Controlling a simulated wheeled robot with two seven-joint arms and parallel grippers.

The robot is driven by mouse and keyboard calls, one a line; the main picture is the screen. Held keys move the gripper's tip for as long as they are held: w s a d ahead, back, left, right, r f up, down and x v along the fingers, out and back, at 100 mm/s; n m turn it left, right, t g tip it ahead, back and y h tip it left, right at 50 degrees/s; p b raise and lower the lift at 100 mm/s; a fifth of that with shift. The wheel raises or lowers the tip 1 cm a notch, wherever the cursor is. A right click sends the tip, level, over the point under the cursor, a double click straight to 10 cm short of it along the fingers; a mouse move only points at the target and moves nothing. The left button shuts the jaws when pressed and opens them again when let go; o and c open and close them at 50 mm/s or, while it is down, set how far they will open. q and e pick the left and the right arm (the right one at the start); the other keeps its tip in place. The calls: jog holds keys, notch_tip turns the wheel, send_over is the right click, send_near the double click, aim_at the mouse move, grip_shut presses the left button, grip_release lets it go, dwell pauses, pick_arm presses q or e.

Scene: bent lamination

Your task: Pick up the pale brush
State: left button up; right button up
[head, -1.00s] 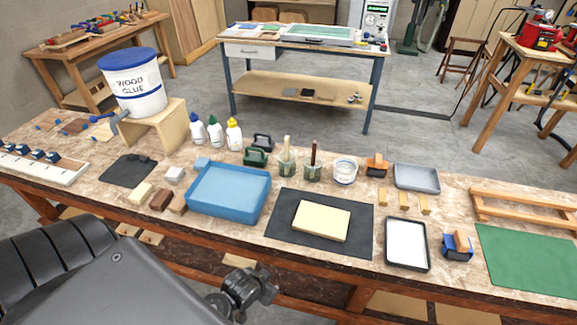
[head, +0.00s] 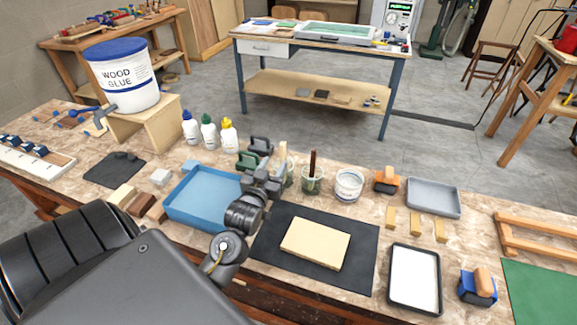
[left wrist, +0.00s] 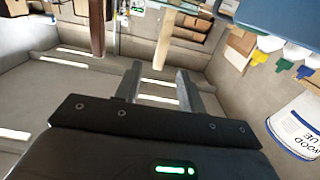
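The pale brush (head: 283,152) stands upright, handle up, in a jar at the back of the workbench. Its lower part and most of its jar are hidden behind my left gripper (head: 275,168). In the left wrist view the pale handle (left wrist: 166,38) shows just ahead of the two fingertips (left wrist: 158,75), lined up with the gap. My left gripper is open and empty; whether the handle is between the tips I cannot tell. A dark-handled brush (head: 313,160) stands in the jar (head: 312,182) to the right. My right gripper is not in view.
A blue tray (head: 185,215) lies left of my left gripper, with glue bottles (head: 208,132) behind it. Dark and green blocky tools (head: 245,161) stand close by. A white tub (head: 349,186) is right of the jars. A pale board (head: 315,243) lies on a dark mat in front.

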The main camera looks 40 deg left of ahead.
aim_at(285, 144)
pick_arm(q)
jog(key=x, duration=0.1)
jog(key=p+x, duration=0.1)
jog(key=x, duration=0.1)
jog(key=shift+a+r, duration=0.15)
jog(key=shift+r, duration=0.15)
jog(key=shift+f+x, duration=0.25)
jog(key=shift+x, duration=0.9)
jog(key=shift+r, duration=0.1)
jog(key=shift+w+r+p, duration=0.15)
jog(key=shift+r+p, duration=0.05)
jog(key=shift+p, duration=0.1)
jog(key=p+x, duration=0.1)
jog(key=x, duration=0.2)
jog(key=shift+w+a, duration=0.1)
jog(key=shift+w, duration=0.25)
jog(key=shift+w+a+f+p, duration=0.15)
jog(key=shift+w+p, duration=0.15)
jog(key=shift+w, duration=0.15)
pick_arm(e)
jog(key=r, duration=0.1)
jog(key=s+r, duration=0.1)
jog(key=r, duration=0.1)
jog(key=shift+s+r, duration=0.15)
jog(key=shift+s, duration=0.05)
pick_arm(q)
jog(key=shift+s, duration=0.1)
grip_shut()
